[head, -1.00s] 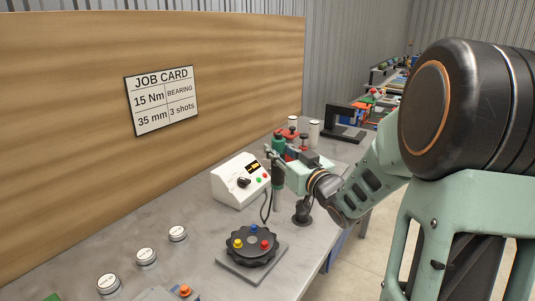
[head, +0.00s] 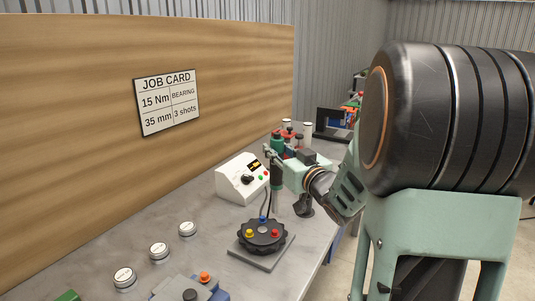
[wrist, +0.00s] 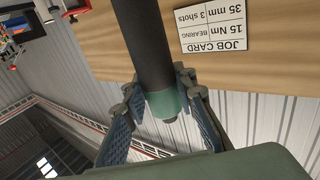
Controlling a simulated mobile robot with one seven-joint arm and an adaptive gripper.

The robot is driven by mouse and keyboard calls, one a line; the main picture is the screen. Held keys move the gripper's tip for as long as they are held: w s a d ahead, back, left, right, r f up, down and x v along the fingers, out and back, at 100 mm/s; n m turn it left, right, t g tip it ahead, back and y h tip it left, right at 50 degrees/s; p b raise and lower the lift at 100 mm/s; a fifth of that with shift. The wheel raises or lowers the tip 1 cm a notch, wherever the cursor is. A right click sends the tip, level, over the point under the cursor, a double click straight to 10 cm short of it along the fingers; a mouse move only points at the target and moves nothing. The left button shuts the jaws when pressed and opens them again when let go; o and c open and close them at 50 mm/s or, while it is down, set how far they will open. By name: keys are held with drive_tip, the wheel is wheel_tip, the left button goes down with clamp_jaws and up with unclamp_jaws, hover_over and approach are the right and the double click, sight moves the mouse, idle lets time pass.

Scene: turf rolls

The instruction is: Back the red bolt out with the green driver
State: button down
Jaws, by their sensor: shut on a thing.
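The green driver (head: 277,177) is a dark upright cylinder with a green band; a cord runs near its lower end. My gripper (head: 273,154) is shut on it near its top. In the wrist view the fingers of my gripper (wrist: 160,90) sit either side of the green band on the driver (wrist: 148,48). The red bolt (head: 275,233) stands on a black round hub (head: 262,241), beside a blue bolt (head: 263,220) and a yellow bolt (head: 249,233). The driver appears above and behind the hub, apart from the red bolt. Its lower end is hard to make out.
A white control box (head: 240,180) stands left of the driver. Three round tins (head: 159,252) line the bench's left side. A blue-grey fixture with an orange knob (head: 204,277) is in front. Red-topped items and white cylinders (head: 307,130) stand behind my gripper.

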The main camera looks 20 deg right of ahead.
sight(278, 177)
drive_tip(key=shift+s+a+r, duration=0.1)
drive_tip(key=shift+s+a, duration=0.1)
drive_tip(key=shift+s, duration=0.05)
drive_tip(key=shift+f+b, duration=2.75)
drive_tip(key=shift+f, duration=0.55)
drive_tip(key=shift+f+b, duration=0.55)
drive_tip(key=shift+b, duration=0.3)
drive_tip(key=shift+r, duration=0.1)
idle(3.5)
